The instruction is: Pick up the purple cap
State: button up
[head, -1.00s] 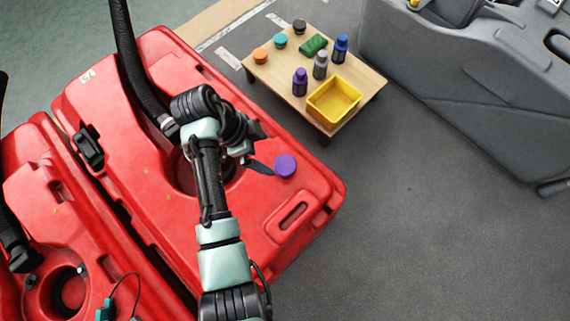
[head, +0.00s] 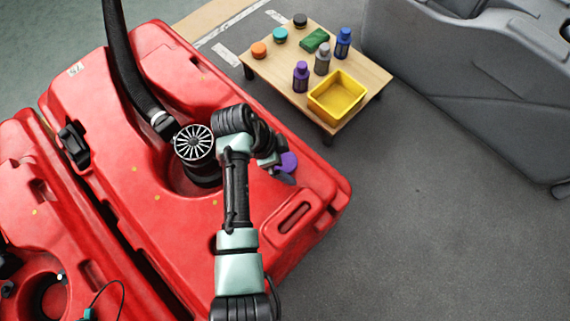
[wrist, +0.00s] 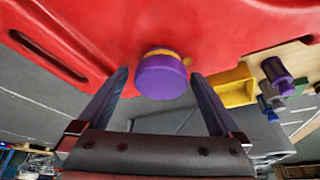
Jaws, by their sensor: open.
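The purple cap (head: 288,162) sits on the red tank (head: 150,200) near its right edge, partly hidden behind my arm in the head view. In the wrist view the purple cap (wrist: 162,77) is a round disc with a yellow-orange band at its base. My gripper (wrist: 160,82) is open in the wrist view, with one finger on each side of the cap and a gap on both sides. In the head view my gripper (head: 285,177) is at the cap, and its fingers are mostly hidden.
A round black slotted fitting (head: 194,143) and a thick black hose (head: 130,65) stand left of my arm. A small wooden table (head: 270,75) holds a yellow bin (head: 337,97), several bottles and caps. A grey machine (head: 480,90) stands at the right. Grey floor between is clear.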

jog(key=c, duration=1.3)
